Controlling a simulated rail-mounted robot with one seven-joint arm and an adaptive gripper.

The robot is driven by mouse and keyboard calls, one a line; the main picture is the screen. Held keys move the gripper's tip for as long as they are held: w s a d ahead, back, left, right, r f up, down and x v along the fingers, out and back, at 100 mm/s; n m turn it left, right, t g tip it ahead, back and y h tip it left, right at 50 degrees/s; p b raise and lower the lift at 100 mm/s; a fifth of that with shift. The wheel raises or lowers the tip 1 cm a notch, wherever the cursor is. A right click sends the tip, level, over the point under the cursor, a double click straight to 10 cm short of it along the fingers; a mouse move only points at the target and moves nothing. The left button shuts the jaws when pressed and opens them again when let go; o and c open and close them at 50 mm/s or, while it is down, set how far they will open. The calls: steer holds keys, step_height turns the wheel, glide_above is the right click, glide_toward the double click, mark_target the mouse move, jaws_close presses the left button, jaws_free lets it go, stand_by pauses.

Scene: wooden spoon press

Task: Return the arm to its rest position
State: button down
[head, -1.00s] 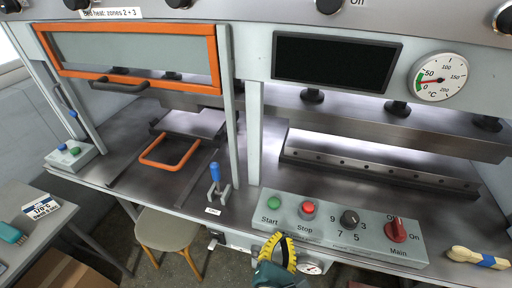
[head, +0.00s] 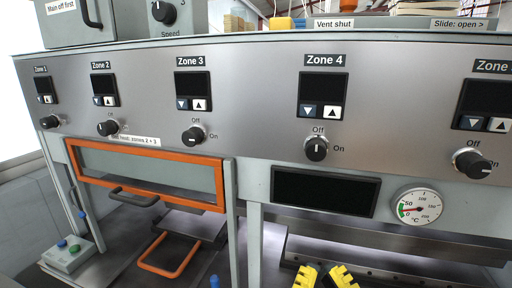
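My gripper (head: 325,278) shows at the bottom edge of the head view, right of centre. Its two yellow fingers stand apart with a gap between them, and nothing shows between them. It is in front of the press, below the dark display panel (head: 325,193). The rest of my arm is out of view below the frame.
The press front carries zone controllers and knobs, such as the Zone 4 knob (head: 317,149). An orange-framed guard (head: 150,172) is at left, above an orange handle (head: 168,256). A temperature gauge (head: 418,207) is at right. A small button box (head: 67,254) stands at far left.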

step_height(320, 180, up, 28)
steer(key=p, duration=2.5)
steer(key=shift+r, duration=0.25)
